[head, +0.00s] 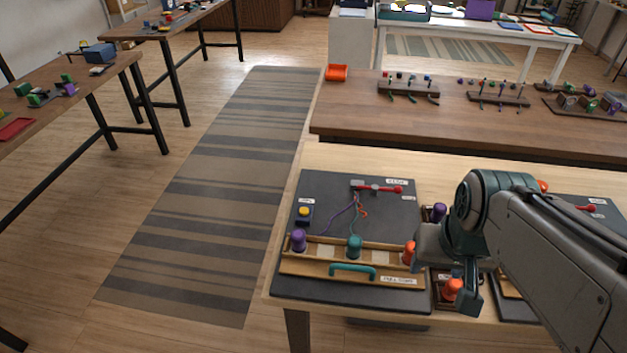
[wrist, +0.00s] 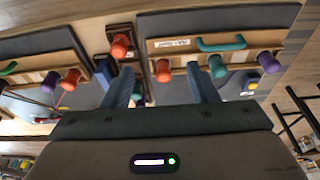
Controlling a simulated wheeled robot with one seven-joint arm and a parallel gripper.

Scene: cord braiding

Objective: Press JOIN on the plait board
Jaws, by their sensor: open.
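The plait board (head: 330,185) is a dark panel at the front left of the near table. On its left side is a yellow button (head: 304,211) on a blue base, with a small white label above it, too small to read surely. The button also shows at the right in the wrist view (wrist: 251,86). Purple (head: 298,240), teal (head: 354,246) and orange (head: 409,253) bobbins stand along a wooden rail with a teal handle. My gripper (wrist: 160,84) is open and empty, fingers apart, over the board's right edge, well right of the button.
A red lever (head: 385,188) is at the board's top, with thin cords running down. A dark rack with an orange bobbin (head: 452,289) and a purple one (head: 439,212) stands beside the board. A second board (head: 570,210) lies right. Space above the button is clear.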

